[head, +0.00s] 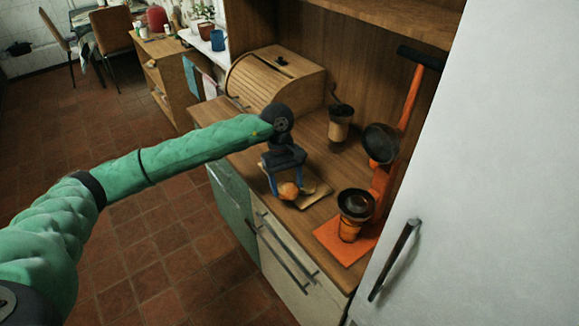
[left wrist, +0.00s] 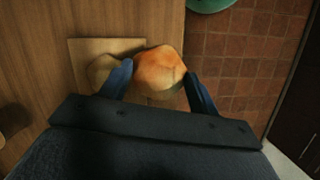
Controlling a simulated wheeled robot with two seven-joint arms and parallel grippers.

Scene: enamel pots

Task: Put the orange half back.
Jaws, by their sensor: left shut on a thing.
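The orange half (head: 289,191) is between the blue fingers of my left gripper (head: 284,186), over the front part of the worktop. In the left wrist view the orange half (left wrist: 160,72) sits between the fingertips, with orange and paler patches showing. My left gripper is shut on it. A small wooden board (head: 314,194) lies beside and under the gripper. In the left wrist view the board (left wrist: 90,46) carries a pale tan rounded piece (left wrist: 103,68), partly behind the left finger. I cannot tell how high the orange half is above the board. My right gripper is not in view.
An orange lever press (head: 381,180) with a dark cup (head: 356,204) stands to the right on the worktop. A wooden grinder (head: 339,124) and a roll-top bread box (head: 272,80) stand behind. A white fridge (head: 480,170) bounds the right side. The worktop's front edge is close.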

